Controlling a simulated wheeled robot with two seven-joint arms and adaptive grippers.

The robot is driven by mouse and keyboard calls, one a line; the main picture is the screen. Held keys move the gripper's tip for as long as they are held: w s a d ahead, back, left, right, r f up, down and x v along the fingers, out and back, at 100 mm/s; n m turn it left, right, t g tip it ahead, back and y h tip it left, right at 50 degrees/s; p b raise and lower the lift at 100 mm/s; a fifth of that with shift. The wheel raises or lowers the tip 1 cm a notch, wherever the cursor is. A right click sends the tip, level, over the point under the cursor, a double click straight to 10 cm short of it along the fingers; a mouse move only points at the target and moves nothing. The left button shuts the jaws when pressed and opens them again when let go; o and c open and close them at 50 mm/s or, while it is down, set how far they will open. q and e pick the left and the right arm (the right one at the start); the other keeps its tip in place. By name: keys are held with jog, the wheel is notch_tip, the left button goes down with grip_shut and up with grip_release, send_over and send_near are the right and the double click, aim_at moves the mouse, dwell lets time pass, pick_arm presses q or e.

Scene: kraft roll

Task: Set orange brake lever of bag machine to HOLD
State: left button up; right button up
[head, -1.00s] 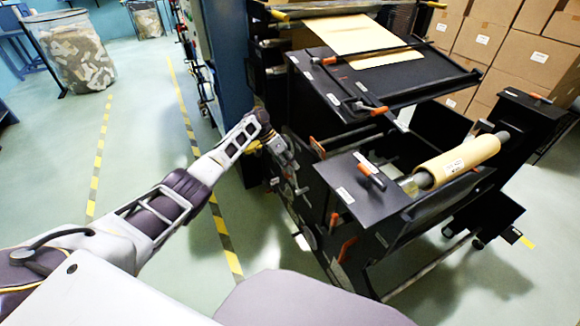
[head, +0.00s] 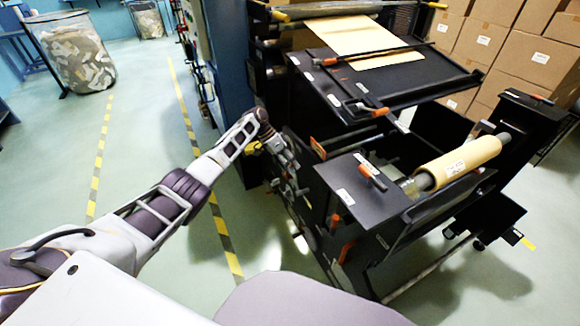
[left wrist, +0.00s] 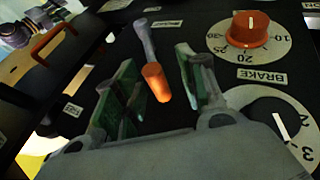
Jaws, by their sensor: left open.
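The orange-tipped brake lever (left wrist: 155,80) shows in the left wrist view, a grey arm with an orange grip, on the black side panel of the bag machine (head: 330,200). My left gripper (left wrist: 160,90) is open, with one finger on each side of the lever's orange end; I cannot tell whether either touches it. In the head view my left gripper (head: 290,165) is at the machine's near left side, and the lever cannot be made out there. A BRAKE label (left wrist: 262,77) lies right of the lever. My right gripper is not in view.
An orange knob (left wrist: 250,28) on a numbered dial and a second dial (left wrist: 285,125) sit right of the lever. A kraft roll (head: 460,160) lies on the machine. Cardboard boxes (head: 510,50) stand behind.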

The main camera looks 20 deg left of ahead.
pick_arm(q)
jog(key=v, duration=1.1)
jog(key=shift+a, duration=0.1)
jog(key=shift+a, duration=0.1)
dwell(0.4)
